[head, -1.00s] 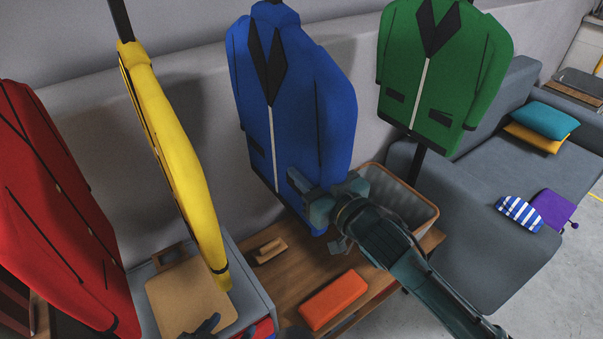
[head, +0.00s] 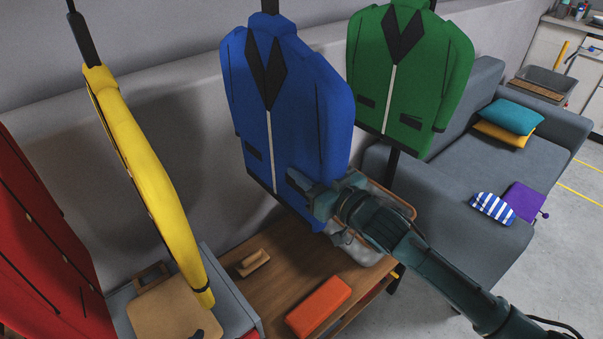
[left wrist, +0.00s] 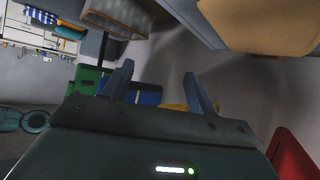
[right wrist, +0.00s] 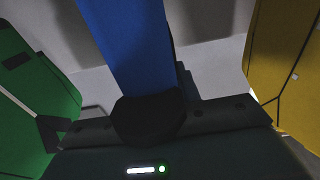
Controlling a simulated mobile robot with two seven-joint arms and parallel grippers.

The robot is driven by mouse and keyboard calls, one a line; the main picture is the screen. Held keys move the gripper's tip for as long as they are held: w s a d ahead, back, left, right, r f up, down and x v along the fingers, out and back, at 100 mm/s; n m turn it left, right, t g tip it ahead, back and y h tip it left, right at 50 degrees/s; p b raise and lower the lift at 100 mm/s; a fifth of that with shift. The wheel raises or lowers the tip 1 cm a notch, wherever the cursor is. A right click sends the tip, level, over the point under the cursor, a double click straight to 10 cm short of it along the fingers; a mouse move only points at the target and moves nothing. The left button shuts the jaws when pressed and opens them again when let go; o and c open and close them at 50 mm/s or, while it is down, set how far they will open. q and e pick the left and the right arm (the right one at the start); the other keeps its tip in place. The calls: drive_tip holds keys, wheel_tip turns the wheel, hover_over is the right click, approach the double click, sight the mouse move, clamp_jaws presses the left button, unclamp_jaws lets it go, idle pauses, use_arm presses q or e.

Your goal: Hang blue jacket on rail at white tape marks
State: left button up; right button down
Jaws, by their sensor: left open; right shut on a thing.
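The blue jacket (head: 283,105) hangs upright near the middle of the head view, its front with black lapels and pale zip facing me. My right gripper (head: 308,192) is shut on its lower right part. In the right wrist view a blue sleeve (right wrist: 128,45) runs down into my right gripper (right wrist: 150,105). My left gripper (left wrist: 162,85) is open and empty in the left wrist view. Part of the blue jacket (left wrist: 146,94) shows beyond its fingers, apart from them. The rail and white tape marks are out of view.
A green jacket (head: 410,80) hangs to the right, yellow (head: 150,175) and red (head: 40,240) ones to the left. Below are a wooden bench (head: 278,285) with an orange box (head: 318,305), and a basket partly behind my right arm. A grey sofa (head: 465,215) stands at right.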

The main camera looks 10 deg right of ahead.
drive_tip(key=w+d, duration=0.6)
drive_tip(key=d, duration=0.4)
drive_tip(key=w+d+b, duration=0.1)
drive_tip(key=w+d, duration=0.6)
drive_tip(key=d, duration=0.3)
drive_tip(key=shift+w+r, duration=0.15)
drive_tip(key=shift+w, duration=0.05)
idle(2.1)
drive_tip(key=shift+f, duration=0.25)
idle(0.4)
